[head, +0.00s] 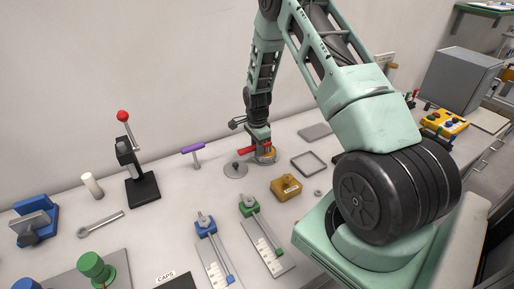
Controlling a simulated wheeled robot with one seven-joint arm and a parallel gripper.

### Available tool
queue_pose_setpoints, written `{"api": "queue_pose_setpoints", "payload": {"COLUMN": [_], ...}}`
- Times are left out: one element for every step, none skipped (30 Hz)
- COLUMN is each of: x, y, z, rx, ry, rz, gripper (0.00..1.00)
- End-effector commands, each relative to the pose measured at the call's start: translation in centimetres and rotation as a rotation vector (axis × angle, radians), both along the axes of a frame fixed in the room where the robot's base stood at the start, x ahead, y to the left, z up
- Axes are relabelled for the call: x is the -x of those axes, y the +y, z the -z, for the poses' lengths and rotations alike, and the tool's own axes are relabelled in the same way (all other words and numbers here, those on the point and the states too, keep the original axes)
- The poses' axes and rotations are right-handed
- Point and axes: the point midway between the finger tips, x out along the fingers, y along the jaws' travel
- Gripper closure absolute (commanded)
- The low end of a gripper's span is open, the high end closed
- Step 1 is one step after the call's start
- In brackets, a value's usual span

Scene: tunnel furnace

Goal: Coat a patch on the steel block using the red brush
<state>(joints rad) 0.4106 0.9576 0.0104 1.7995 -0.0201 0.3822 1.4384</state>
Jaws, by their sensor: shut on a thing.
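My gripper (259,142) points down over the back of the bench. It is shut on the red brush (247,150), whose red part lies roughly level and sticks out to the left. Just below it is a small round tin-like thing with a yellow-brown rim (266,158). I cannot tell whether the brush touches it, and the bristles are not clear. A flat grey plate (314,131) lies to the right at the back; I cannot tell if it is the steel block.
A grey disc with a knob (235,170) lies left of the tin. A square frame (309,163) and a yellow-brown block (286,188) are to the right and front. A purple-topped T-shaped tool (194,151) and a red-knobbed lever press (139,177) stand left. Blue and green slides (214,251) lie in front.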

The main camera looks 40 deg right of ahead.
Motion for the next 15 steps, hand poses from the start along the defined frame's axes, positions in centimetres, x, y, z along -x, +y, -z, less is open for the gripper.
{"api": "queue_pose_setpoints", "payload": {"x": [0.1,0.1,0.1,0.1,0.1,0.1,0.1,0.1,0.1,0.1,0.1,0.1,0.1,0.1,0.1], "y": [0.0,0.0,0.0,0.0,0.0,0.0,0.0,0.0,0.0,0.0,0.0,0.0,0.0,0.0,0.0], "z": [0.1,0.1,0.2,0.2,0.2,0.2,0.2,0.2,0.1,0.0,-0.1,-0.3,-0.5,-0.7,-1.1], "rx": [-0.001,-0.001,-0.001,-0.001,-0.001,-0.001,-0.001,-0.001,-0.001,-0.001,-0.001,-0.001,-0.001,-0.001,-0.001], "ry": [0.002,0.002,0.002,0.002,0.002,0.002,0.002,0.002,0.002,0.002,0.002,0.002,0.002,0.002,0.002], "rz": [0.0,0.0,0.0,0.0,0.0,0.0,0.0,0.0,0.0,0.0,0.0,0.0,0.0,0.0,0.0], "gripper": [0.97,0.97,0.97,0.97,0.97,0.97,0.97,0.97,0.97,0.97,0.97,0.97,0.97,0.97,0.97]}}
